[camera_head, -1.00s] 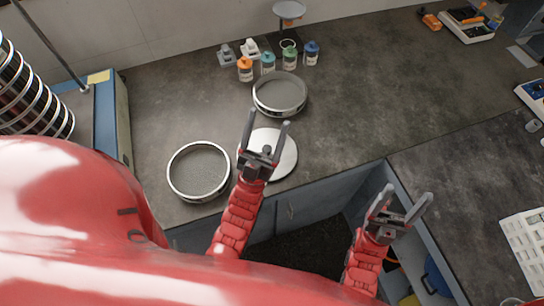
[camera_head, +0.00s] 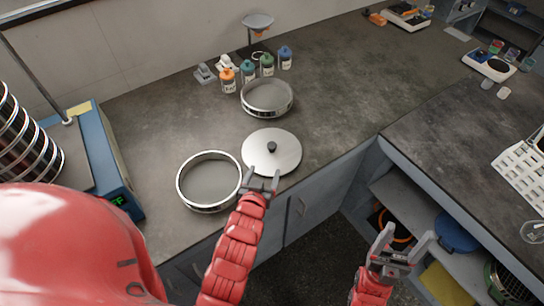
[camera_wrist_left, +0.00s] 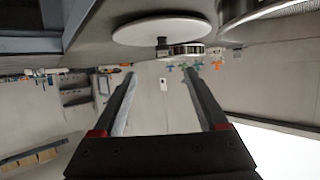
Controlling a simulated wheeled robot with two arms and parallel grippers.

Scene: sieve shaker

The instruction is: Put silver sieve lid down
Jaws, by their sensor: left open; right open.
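The silver sieve lid (camera_head: 284,152) is a round disc with a dark knob in its middle. It lies flat on the dark counter in the head view, between two sieves. It also shows in the left wrist view (camera_wrist_left: 150,29), apart from the fingers. My left gripper (camera_head: 261,178) is open and empty, just in front of the lid's near edge in the head view. My right gripper (camera_head: 403,240) is open and empty, out past the counter's front edge, above the floor and near the open shelves.
One sieve (camera_head: 209,181) sits left of the lid, another (camera_head: 267,97) behind it. Several small bottles (camera_head: 248,70) stand at the back. A sieve stack (camera_head: 28,140) on a blue shaker (camera_head: 107,150) is at left. A white rack (camera_head: 522,170) is at right. The counter's middle right is clear.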

